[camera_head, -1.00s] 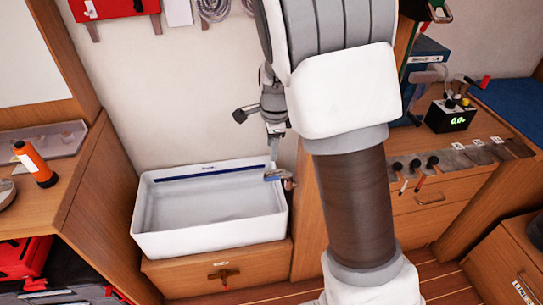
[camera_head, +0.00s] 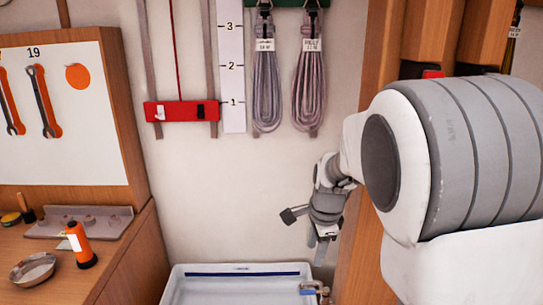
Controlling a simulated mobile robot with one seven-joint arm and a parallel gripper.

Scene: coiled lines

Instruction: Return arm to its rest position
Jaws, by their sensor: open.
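My gripper (camera_head: 321,250) hangs at the end of my arm, right of the picture's middle, pointing down. It is open, and I see nothing between its fingers. It is in front of the pale wall, over the right end of a white basin (camera_head: 190,287). A small blue and metal fitting (camera_head: 312,290) shows at the basin's right rim, just below the gripper. The gap between gripper and fitting is hard to judge. My large grey and white arm links fill the right side.
Two coiled lines (camera_head: 265,85) (camera_head: 309,85) hang on the wall beside a numbered white strip (camera_head: 232,65) and a red block (camera_head: 182,111). At left, a wooden bench holds an orange flashlight (camera_head: 79,243) and a metal bowl (camera_head: 32,269). A wooden post (camera_head: 375,80) stands behind my arm.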

